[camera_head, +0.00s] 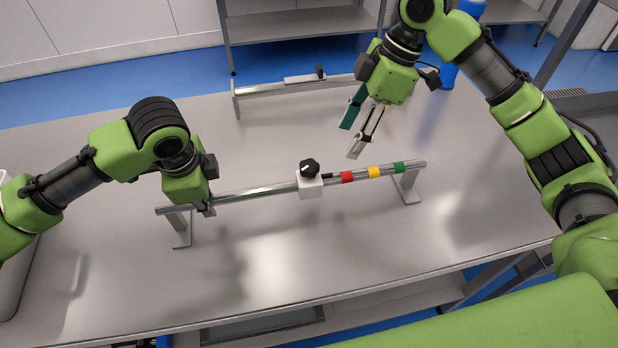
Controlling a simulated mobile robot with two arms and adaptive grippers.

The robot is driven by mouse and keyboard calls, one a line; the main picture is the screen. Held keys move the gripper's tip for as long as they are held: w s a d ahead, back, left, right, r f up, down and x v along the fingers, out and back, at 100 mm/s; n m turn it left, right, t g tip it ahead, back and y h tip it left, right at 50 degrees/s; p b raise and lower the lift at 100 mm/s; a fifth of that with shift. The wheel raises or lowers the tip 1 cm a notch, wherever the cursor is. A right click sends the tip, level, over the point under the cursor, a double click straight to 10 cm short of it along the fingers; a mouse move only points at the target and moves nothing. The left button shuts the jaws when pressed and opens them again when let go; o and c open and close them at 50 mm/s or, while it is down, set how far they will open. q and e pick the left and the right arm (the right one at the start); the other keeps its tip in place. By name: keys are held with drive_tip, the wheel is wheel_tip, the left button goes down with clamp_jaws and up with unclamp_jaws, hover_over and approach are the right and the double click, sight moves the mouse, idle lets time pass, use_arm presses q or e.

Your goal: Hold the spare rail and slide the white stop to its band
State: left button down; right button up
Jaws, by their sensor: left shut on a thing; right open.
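The spare rail (250,192) is a metal bar on two plate feet, lying across the middle of the table. The white stop (310,186) is a white block with a black knob, sitting on the rail near its middle. Right of it the rail carries a red band (347,177), a yellow band (374,172) and a green band (399,167). The stop is left of the red band. My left gripper (207,211) is shut on the rail near its left end. My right gripper (354,135) is open and empty, above and behind the rail, right of the stop.
Another rail (270,88) with a light block and dark knob stands at the back of the table (110,250). A blue cylinder (449,75) stands at the back right. The front of the table is mostly clear.

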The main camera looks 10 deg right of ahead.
drive_tip(key=r+n, duration=0.1)
drive_tip(key=n, duration=0.1)
hover_over(323, 177)
drive_tip(key=d, duration=0.1)
drive_tip(key=shift+y, duration=0.3)
drive_tip(key=x, duration=1.1)
drive_tip(key=shift+s+f, duration=0.15)
drive_tip(key=shift+c, duration=0.4)
clamp_jaws()
drive_tip(key=shift+d, duration=1.7)
use_arm(q)
drive_tip(key=shift+a, duration=0.1)
use_arm(e)
drive_tip(key=shift+o, duration=0.4)
unclamp_jaws()
drive_tip(key=shift+a, duration=0.1)
drive_tip(key=v, duration=1.2)
